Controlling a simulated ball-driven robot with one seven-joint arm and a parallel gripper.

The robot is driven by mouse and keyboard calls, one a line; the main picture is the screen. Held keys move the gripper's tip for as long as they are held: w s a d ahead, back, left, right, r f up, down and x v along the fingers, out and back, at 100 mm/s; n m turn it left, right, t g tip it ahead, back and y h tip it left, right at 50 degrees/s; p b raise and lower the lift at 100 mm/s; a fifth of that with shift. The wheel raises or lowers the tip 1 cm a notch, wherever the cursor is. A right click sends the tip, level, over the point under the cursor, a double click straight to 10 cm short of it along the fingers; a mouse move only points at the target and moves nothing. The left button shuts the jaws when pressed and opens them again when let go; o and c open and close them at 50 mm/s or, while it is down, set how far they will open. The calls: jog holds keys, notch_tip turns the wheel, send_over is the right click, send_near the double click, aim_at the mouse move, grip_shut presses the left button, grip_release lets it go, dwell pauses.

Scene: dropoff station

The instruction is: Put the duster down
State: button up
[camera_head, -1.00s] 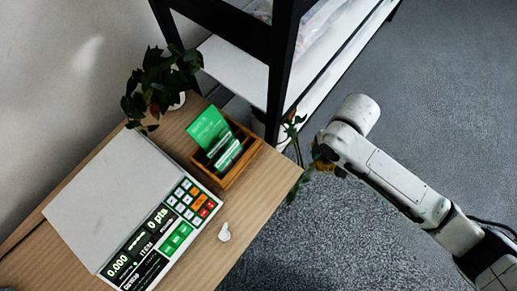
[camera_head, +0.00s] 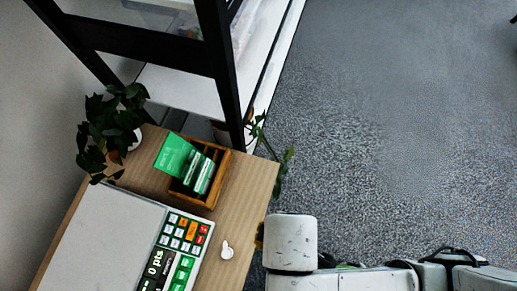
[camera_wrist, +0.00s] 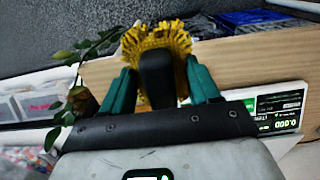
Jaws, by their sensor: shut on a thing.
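The duster (camera_wrist: 157,75) has yellow bristles and a black handle. In the wrist view it is held between the teal fingers of my gripper (camera_wrist: 160,82), handle toward me and bristles beyond the fingertips. In the head view only a yellow sliver of the duster (camera_head: 259,236) shows, beside my arm's end at the right edge of the wooden table (camera_head: 245,195). My gripper is mostly hidden there by my own arm. I cannot tell whether the duster is over the table or just off its edge.
On the table are a scale with a keypad (camera_head: 186,233), a small white item (camera_head: 227,250), a wooden box with green cards (camera_head: 224,172) and a potted plant (camera_head: 108,125). A black-framed shelf (camera_head: 228,85) stands behind, with another plant (camera_head: 279,165) by the table corner.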

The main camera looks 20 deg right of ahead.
jog(key=w+a+f+p, duration=0.1)
jog(key=w+a+f, duration=0.25)
jog(key=w, duration=0.45)
send_over(247, 200)
jog(key=f, duration=0.5)
jog(key=shift+s+f, duration=0.3)
jog(key=shift+w+f, duration=0.15)
jog(key=shift+f, duration=0.1)
jog(key=shift+w+f, duration=0.1)
jog(key=shift+f, duration=1.55)
jog(key=o, duration=0.9)
jog(key=shift+f, duration=0.1)
notch_tip(247, 200, up, 12)
jog(key=shift+r, duration=0.15)
